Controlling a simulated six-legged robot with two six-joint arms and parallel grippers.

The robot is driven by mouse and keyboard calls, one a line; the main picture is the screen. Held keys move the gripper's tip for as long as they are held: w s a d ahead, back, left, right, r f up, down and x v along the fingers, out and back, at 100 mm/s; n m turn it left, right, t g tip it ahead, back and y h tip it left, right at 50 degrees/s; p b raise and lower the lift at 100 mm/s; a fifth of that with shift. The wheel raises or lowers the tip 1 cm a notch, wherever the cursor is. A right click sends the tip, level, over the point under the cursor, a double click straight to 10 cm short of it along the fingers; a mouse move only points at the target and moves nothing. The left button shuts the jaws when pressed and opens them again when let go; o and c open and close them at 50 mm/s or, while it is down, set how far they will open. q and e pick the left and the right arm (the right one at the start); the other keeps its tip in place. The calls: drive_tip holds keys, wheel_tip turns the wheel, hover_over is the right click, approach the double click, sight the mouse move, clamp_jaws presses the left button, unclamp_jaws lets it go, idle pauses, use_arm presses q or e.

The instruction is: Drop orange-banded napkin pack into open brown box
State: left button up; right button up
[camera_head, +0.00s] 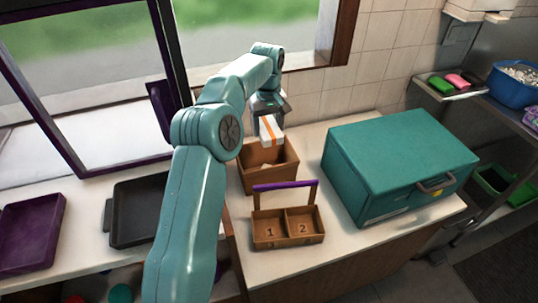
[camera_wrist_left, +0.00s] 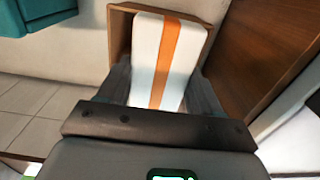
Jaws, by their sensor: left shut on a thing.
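The orange-banded napkin pack (camera_head: 271,131) is white with one orange stripe. My left gripper (camera_head: 268,117) is shut on it and holds it over the open brown box (camera_head: 283,178). In the left wrist view the pack (camera_wrist_left: 183,55) sits between the two dark fingers of the gripper (camera_wrist_left: 160,90), with the brown box (camera_wrist_left: 119,30) behind it. In the head view the pack's lower end is at the box's far side, and something pale lies inside the box. How far the pack is above the rim is hard to tell. My right gripper is not in view.
A two-compartment wooden caddy (camera_head: 270,242) marked 1 and 2, with a purple handle (camera_head: 285,186), stands in front of the box. A large teal case (camera_head: 370,150) is to the right. A black tray (camera_head: 135,235) and a purple tray (camera_head: 30,232) lie left.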

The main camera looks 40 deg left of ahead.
use_arm(q)
wheel_tip(320, 180, down, 11)
drive_tip(key=shift+r+p, duration=0.2)
drive_tip(key=shift+p, duration=0.25)
drive_tip(key=shift+f, duration=0.2)
drive_tip(key=o, duration=1)
drive_tip(key=shift+w, duration=0.15)
drive_tip(key=shift+r, duration=0.1)
